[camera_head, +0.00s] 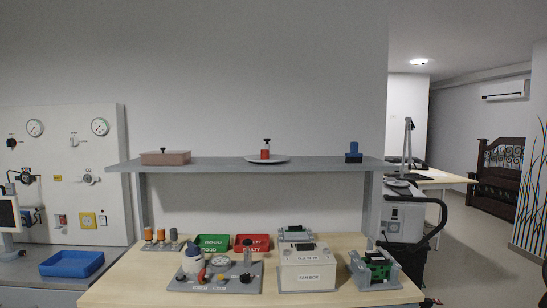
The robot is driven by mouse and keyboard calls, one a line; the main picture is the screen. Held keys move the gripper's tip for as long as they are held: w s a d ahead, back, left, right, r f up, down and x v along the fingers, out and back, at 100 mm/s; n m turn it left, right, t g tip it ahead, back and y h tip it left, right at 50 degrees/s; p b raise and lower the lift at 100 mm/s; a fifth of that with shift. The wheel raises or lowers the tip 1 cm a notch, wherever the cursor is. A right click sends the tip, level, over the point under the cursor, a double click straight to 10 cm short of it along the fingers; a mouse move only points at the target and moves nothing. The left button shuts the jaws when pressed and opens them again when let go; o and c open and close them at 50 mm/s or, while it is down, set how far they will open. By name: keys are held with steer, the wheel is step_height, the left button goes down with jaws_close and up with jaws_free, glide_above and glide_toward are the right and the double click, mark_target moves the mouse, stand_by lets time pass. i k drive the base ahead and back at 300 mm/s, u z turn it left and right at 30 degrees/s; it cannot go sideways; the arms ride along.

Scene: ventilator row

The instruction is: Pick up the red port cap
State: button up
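No part is clearly readable as a red port cap. A small upright red piece with a dark top (266,151) stands on a round grey plate (281,159) on the shelf. Another small red piece (202,275) is on the grey fixture board (181,287) at the left of the table, close to a white round-bodied unit (192,261). I cannot tell which of these is the port cap. My gripper is not in view, so nothing shows near either piece.
The grey shelf (215,166) spans above the wooden table (330,295) and also holds a pinkish box (166,158) and a blue piece (354,153). Green (212,239) and red (252,238) bins, a white box (306,270) and a green circuit board (378,262) crowd the table.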

mark_target(264, 153)
steer(key=i, duration=0.85)
